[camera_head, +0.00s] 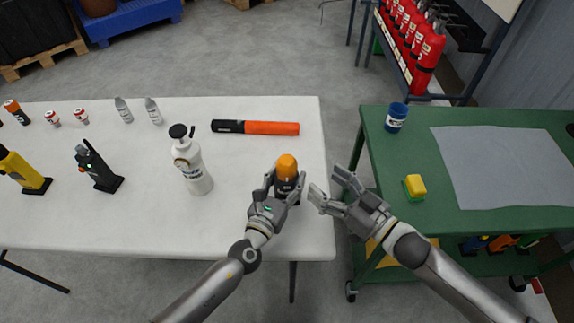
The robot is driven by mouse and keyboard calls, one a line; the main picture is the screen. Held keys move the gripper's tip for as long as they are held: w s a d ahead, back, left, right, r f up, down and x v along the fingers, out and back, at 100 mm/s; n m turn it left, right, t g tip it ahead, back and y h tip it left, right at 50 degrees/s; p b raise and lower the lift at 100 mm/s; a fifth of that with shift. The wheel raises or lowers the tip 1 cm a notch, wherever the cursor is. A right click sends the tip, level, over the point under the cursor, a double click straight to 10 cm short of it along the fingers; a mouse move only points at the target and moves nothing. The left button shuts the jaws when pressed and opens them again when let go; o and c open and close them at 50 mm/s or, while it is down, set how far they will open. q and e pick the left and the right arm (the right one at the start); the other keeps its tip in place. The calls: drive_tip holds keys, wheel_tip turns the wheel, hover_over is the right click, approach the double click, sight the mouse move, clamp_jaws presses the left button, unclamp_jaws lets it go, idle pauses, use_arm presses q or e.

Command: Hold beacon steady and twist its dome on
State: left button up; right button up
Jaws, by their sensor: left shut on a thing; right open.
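The beacon (287,184) stands upright near the right end of the white table, with a dark body. Its orange dome (287,164) sits on top of the body; I cannot tell whether it is threaded on. My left gripper (286,187) is shut on the beacon's dark body, with its fingers around the sides and partly hiding it. My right gripper (329,188) is open and empty, to the right of the beacon, over the gap between the white table and the green one.
An orange and black baton (270,128) lies behind the beacon. A white bottle (193,168) stands to its left, with a black device (97,168) further left. The green table (455,218) at right holds a blue can (396,117) and a yellow-green block (415,187).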

sight(295, 172)
drive_tip(key=w+a, duration=0.1)
drive_tip(key=a, duration=0.2)
drive_tip(key=w+a+n, duration=0.1)
drive_tip(key=w+a, duration=0.1)
drive_tip(key=a, duration=0.1)
drive_tip(key=w+a+n+y, duration=0.1)
drive_tip(key=w+a, duration=0.1)
drive_tip(key=a, duration=0.1)
drive_tip(key=shift+w+a+g, duration=0.25)
drive_tip(key=shift+a+g, duration=0.05)
drive_tip(key=shift+a, duration=0.05)
drive_tip(key=c, duration=1)
drive_tip(key=shift+c, duration=0.2)
